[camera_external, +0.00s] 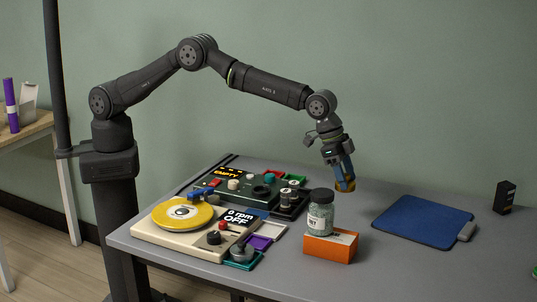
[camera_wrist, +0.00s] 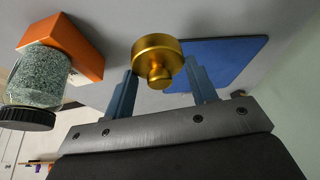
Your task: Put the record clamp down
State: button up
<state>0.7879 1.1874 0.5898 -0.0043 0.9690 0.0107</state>
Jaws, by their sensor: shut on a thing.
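The record clamp is a small brass-gold disc with a narrower knob (camera_wrist: 158,58). It sits between the two blue fingers of my gripper (camera_wrist: 160,88) in the wrist view. In the external view my gripper (camera_external: 345,180) points down above the table, shut on the clamp (camera_external: 345,186), to the right of the jar. The clamp is held in the air, clear of the table. A turntable (camera_external: 150,232) with a yellow record (camera_external: 175,216) stands at the table's left front. Its display reads "0 rpm OFF".
A speckled jar with a dark lid (camera_external: 320,215) stands on an orange box (camera_external: 330,246), close to my gripper. A blue mat (camera_external: 422,222) lies to the right. A control panel (camera_external: 240,192) and small trays (camera_external: 268,231) fill the left.

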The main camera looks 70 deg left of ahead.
jog(key=shift+w+a+f, duration=0.15)
jog(key=shift+w, duration=0.25)
jog(key=shift+w+f, duration=0.1)
jog(key=shift+f, duration=0.3)
notch_tip(320, 180, down, 9)
jog(key=shift+r, duration=0.1)
jog(key=shift+f, duration=0.25)
jog(key=o, duration=1.1)
jog(key=shift+r, duration=0.1)
jog(key=v, duration=1.2)
jog(key=shift+r, duration=0.15)
